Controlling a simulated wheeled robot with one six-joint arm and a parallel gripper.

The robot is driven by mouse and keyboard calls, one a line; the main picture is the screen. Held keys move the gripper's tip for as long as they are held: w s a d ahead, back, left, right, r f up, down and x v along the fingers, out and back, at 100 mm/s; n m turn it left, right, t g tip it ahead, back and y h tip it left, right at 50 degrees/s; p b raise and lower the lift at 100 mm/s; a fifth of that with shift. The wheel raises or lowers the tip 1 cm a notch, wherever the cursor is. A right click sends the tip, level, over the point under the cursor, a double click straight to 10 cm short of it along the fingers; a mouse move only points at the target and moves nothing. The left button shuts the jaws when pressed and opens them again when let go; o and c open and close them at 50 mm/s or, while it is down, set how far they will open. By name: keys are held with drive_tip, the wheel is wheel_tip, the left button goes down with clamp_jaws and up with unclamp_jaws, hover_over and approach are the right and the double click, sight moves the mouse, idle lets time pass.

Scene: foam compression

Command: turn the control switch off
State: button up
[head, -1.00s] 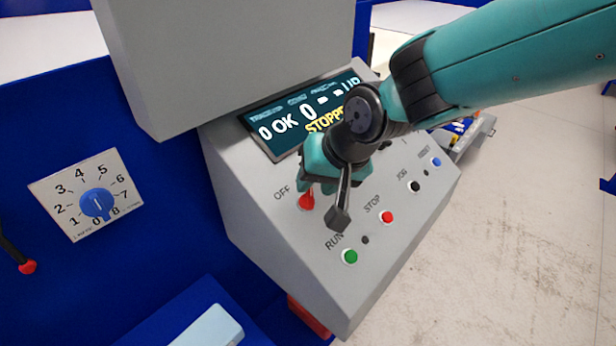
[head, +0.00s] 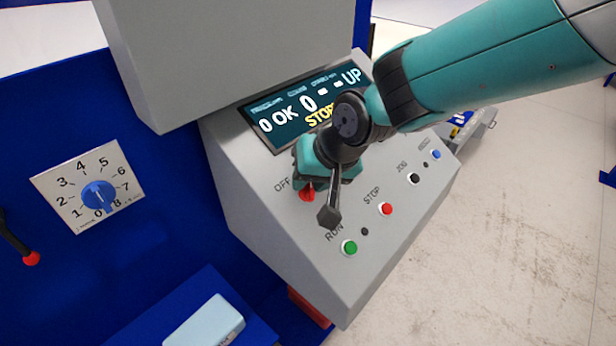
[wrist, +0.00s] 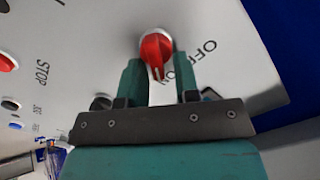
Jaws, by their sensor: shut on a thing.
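The control switch (head: 307,196) is a red rotary knob on the sloped grey panel, beside the OFF label. In the wrist view the knob (wrist: 156,50) shows its raised red grip running down between my two fingers, with OFF printed beside it and the ON label partly covered. My gripper (wrist: 160,75) is shut on the switch knob. In the head view my gripper (head: 308,182) comes down over the knob from above and hides part of it.
The display (head: 290,115) reads STOPPED, partly hidden by my wrist. Green RUN (head: 350,247), red STOP (head: 387,209), black JOG (head: 414,178) and blue (head: 436,154) buttons line the panel's lower right. A blue numbered dial (head: 98,195) sits left.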

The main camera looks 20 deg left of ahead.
drive_tip(key=shift+f, duration=0.1)
drive_tip(key=n+b, duration=0.2)
drive_tip(key=n, duration=0.1)
drive_tip(key=shift+s+a+b, duration=0.15)
drive_tip(key=shift+b, duration=0.2)
drive_tip(key=n+b, duration=0.2)
drive_tip(key=n, duration=0.1)
drive_tip(key=n+b, duration=0.1)
drive_tip(key=shift+s+a+n, duration=0.1)
drive_tip(key=shift+s+n, duration=0.2)
drive_tip(key=n+b, duration=0.2)
drive_tip(key=n, duration=0.2)
drive_tip(key=shift+s+t+b, duration=0.3)
drive_tip(key=shift+b, duration=0.1)
drive_tip(key=shift+s+n+b, duration=0.2)
drive_tip(key=shift+n+b, duration=0.65)
drive_tip(key=shift+n, duration=0.95)
